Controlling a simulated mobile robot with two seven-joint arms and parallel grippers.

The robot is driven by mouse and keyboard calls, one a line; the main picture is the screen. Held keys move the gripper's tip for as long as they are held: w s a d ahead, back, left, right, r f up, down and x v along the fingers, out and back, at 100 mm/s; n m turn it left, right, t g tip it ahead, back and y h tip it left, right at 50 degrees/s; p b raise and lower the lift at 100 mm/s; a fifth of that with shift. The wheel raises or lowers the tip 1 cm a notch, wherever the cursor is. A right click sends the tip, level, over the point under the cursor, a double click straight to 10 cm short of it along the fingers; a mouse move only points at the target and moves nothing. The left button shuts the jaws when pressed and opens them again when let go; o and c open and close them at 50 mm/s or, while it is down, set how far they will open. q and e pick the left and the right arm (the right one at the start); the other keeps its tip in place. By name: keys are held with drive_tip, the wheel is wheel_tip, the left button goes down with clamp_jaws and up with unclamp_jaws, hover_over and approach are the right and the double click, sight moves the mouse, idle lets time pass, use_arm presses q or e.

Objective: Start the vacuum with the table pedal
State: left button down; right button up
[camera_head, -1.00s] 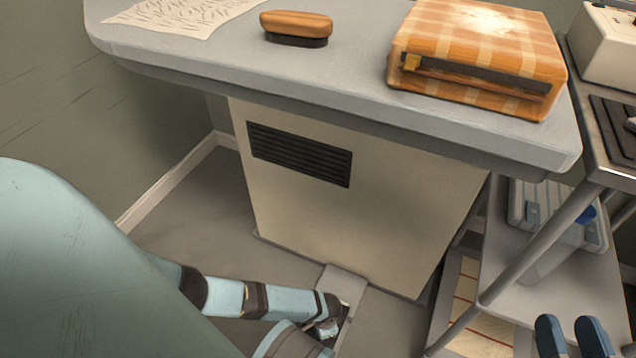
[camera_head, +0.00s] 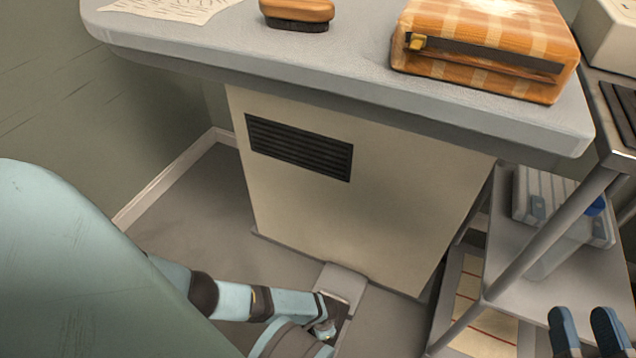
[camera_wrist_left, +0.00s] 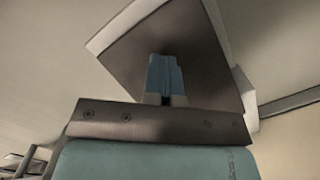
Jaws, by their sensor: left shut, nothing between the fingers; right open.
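The table pedal (camera_head: 342,280) is a grey plate on the floor at the foot of the ironing table's (camera_head: 340,85) cream base. My left arm reaches down to it, and the wrist covers its near part in the head view. In the left wrist view, my left gripper (camera_wrist_left: 165,80) is shut and empty, with its fingertips over the pedal's dark plate (camera_wrist_left: 205,50). I cannot tell whether they touch it or how far it is pressed. My right gripper (camera_head: 585,330) is open and empty at the lower right.
A grey shelf cart (camera_head: 540,255) with a clear, blue-latched box (camera_head: 560,205) stands close on the right. Bare floor lies left of the base.

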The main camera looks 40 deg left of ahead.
use_arm(q)
drive_tip(key=shift+d, duration=0.6)
drive_tip(key=shift+w+d+r, duration=0.25)
drive_tip(key=shift+w+d, duration=0.15)
drive_tip(key=shift+w, duration=0.25)
drive_tip(key=shift+w+d+r, duration=0.2)
drive_tip(key=shift+w+d, duration=0.2)
drive_tip(key=shift+w, duration=0.25)
drive_tip(key=shift+r, duration=0.15)
drive_tip(key=shift+r+p, duration=0.55)
drive_tip(key=shift+p, duration=0.25)
wheel_tip(320, 180, up, 7)
drive_tip(key=a+p, duration=0.2)
drive_tip(key=p, duration=0.5)
drive_tip(key=shift+w+f, duration=0.2)
drive_tip(key=shift+w, duration=0.05)
drive_tip(key=shift+a, duration=0.1)
